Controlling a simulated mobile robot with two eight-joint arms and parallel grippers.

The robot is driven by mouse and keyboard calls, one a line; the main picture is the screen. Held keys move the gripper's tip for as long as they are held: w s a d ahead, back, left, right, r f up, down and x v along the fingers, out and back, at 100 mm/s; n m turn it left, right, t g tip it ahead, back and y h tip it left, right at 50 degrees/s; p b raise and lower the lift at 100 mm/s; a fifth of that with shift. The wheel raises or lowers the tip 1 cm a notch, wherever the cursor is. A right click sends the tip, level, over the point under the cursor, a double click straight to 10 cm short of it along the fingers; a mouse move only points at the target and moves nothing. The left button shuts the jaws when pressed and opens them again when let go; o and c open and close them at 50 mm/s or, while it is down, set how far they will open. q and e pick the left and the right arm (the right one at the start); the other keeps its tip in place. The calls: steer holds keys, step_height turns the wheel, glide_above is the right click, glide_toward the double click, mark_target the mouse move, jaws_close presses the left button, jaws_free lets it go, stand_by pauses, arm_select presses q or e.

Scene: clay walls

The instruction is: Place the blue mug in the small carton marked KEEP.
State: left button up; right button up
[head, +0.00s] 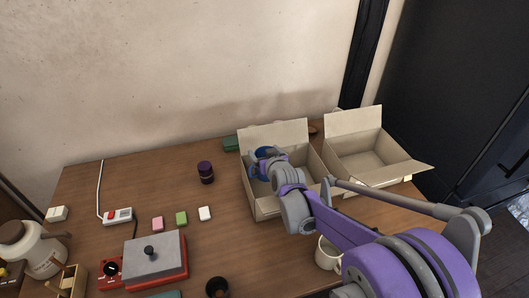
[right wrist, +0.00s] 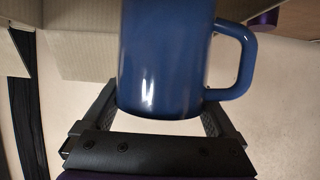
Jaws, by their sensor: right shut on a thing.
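The blue mug (right wrist: 165,60) fills the middle of the right wrist view, its handle to the right. My right gripper (right wrist: 155,118) is shut on it, one finger on each side. In the head view the mug (head: 263,152) is mostly hidden behind my right gripper (head: 262,165), at the opening of the left open carton (head: 262,206). I cannot tell how deep in it the mug is. Another open carton (head: 365,163) stands to the right. No KEEP marking is readable on either carton. My left gripper is not in view.
A white mug (head: 327,254) stands near my right arm. A dark purple cylinder (head: 206,172) stands left of the cartons. Several small blocks, a red and grey box (head: 155,262) and a pale jug (head: 33,247) are further left. A wall stands behind the table.

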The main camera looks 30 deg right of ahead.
steer(key=shift+f+b, duration=0.35)
steer(key=shift+f, duration=0.25)
steer(key=o, duration=1.3)
steer(key=shift+o, duration=0.2)
steer(key=shift+r, duration=0.15)
steer(key=shift+r+p, duration=0.35)
steer(key=p+v, duration=0.1)
steer(key=v, duration=1.1)
steer(key=shift+p, duration=0.4)
steer(key=shift+r, duration=0.1)
